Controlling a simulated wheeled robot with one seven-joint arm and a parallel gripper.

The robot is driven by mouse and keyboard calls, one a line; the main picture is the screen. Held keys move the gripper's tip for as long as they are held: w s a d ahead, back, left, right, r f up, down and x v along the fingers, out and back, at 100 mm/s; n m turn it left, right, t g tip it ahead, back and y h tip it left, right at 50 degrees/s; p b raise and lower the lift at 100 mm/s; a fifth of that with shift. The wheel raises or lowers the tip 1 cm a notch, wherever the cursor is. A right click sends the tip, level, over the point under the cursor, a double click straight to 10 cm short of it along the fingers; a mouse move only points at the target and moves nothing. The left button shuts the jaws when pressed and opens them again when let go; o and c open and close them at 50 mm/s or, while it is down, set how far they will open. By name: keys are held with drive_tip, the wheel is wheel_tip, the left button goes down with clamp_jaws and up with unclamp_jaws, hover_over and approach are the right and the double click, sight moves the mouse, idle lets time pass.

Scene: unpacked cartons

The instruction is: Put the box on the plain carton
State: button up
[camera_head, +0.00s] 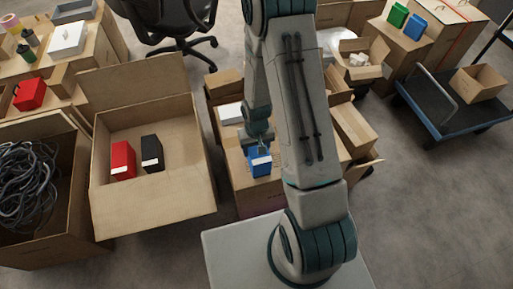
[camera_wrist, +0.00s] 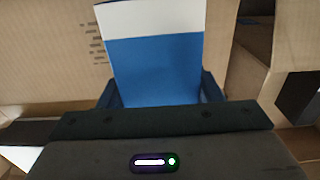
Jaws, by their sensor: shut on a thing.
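I cannot tell whether the box touches this carton, nor which carton is the plain one.
A large open carton (camera_head: 155,207) on the left holds a red box (camera_head: 123,160) and a black box (camera_head: 152,153). A carton of cables (camera_head: 70,235) stands further left. Several cartons crowd around my arm. A blue trolley (camera_head: 440,120) stands right; grey floor (camera_head: 430,210) is free there.

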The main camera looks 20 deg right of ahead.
drive_tip(key=shift+f, duration=0.1)
drive_tip(key=o, duration=1.3)
wheel_tip(320, 180, up, 13)
drive_tip(key=p, duration=0.2)
drive_tip(key=shift+f+p, duration=0.2)
drive_tip(key=shift+p, duration=0.15)
drive_tip(key=s+r+t, duration=0.1)
drive_tip(key=s+r, duration=0.5)
drive_tip(key=r, duration=0.4)
drive_tip(key=s+r, duration=0.7)
drive_tip(key=r, duration=0.3)
drive_tip(key=shift+s+d+r+t, duration=0.25)
drive_tip(key=shift+d+r+t, duration=0.1)
drive_tip(key=shift+r+t, duration=0.05)
